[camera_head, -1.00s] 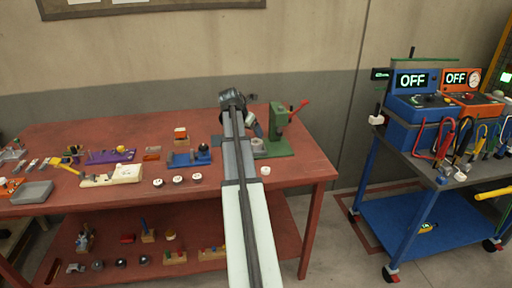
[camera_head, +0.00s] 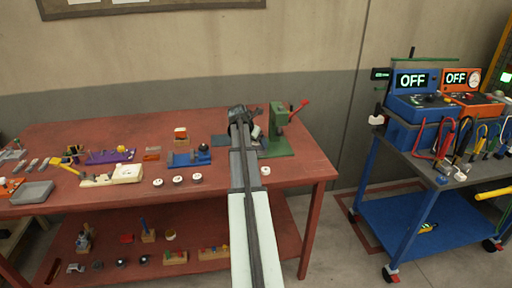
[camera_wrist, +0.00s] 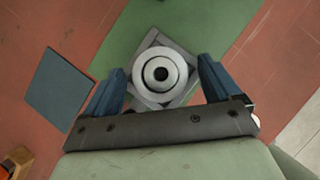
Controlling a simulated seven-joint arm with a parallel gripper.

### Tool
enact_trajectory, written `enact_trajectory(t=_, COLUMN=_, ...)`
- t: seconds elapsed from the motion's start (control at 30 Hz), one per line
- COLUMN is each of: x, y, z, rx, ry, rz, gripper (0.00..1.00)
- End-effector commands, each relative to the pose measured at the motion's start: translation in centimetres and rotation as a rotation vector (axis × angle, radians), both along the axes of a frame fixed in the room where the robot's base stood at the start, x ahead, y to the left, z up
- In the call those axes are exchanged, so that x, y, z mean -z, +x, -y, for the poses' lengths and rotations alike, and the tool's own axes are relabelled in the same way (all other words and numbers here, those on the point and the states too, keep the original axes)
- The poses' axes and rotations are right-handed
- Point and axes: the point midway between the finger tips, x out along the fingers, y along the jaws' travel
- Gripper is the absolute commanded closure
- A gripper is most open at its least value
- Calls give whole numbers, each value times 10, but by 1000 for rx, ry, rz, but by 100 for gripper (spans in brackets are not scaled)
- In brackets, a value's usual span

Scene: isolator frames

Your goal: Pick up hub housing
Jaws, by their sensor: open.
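The hub housing appears to be the round grey part (camera_wrist: 176,94) with a dark centre hole, seen from above in the wrist view. It sits on a square grey plate on the green press base (camera_wrist: 117,45). My gripper (camera_wrist: 162,72) is open, its blue fingers on either side of the part in the picture, with gaps on both sides. I cannot tell its height above the part. In the head view my gripper (camera_head: 252,130) is beside the green press (camera_head: 278,118), and my arm hides the part.
A dark flat square (camera_wrist: 60,89) lies left of the press base on the red table (camera_head: 90,130). Several white-topped round parts (camera_head: 178,181) stand near the front edge. A blue fixture (camera_head: 188,158) is to the left.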

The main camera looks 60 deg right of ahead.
Motion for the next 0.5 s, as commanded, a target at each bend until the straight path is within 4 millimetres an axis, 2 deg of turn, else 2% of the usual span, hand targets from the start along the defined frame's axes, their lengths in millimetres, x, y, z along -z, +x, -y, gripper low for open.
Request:
enact_trajectory(t=0.17, x=0, y=0, z=0, rx=0, ry=0, rz=0, gripper=10)
enact_trajectory(t=0.5, x=0, y=0, z=0, rx=0, ry=0, rz=0, gripper=42)
